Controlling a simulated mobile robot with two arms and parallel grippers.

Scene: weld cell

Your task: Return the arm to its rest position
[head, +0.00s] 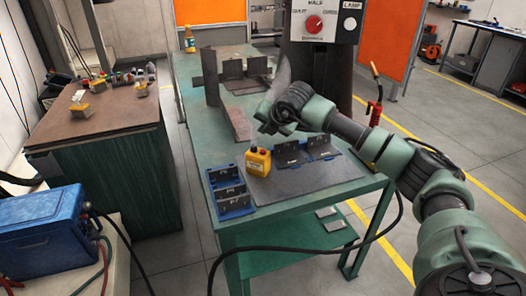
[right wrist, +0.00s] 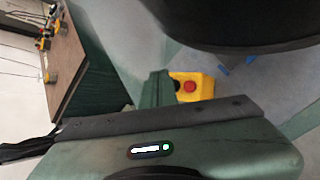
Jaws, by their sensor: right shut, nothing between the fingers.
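My right arm (head: 345,128) reaches in from the right, over the green table (head: 190,120). Its gripper (head: 266,120) hangs above the tabletop, behind the yellow box in the picture. The gripper is shut and empty; its fingertips are small and partly hidden by the wrist. In the right wrist view a green finger (right wrist: 157,90) shows beside the yellow box (right wrist: 205,84) with a red button. My left gripper is not in view.
The yellow box (head: 258,162) stands by a blue bin (head: 229,190) and dark angle brackets (head: 292,154) on a grey plate. Upright plates (head: 211,75) stand farther back. A control post with a red knob (head: 314,24) rises behind the arm. Open floor lies right.

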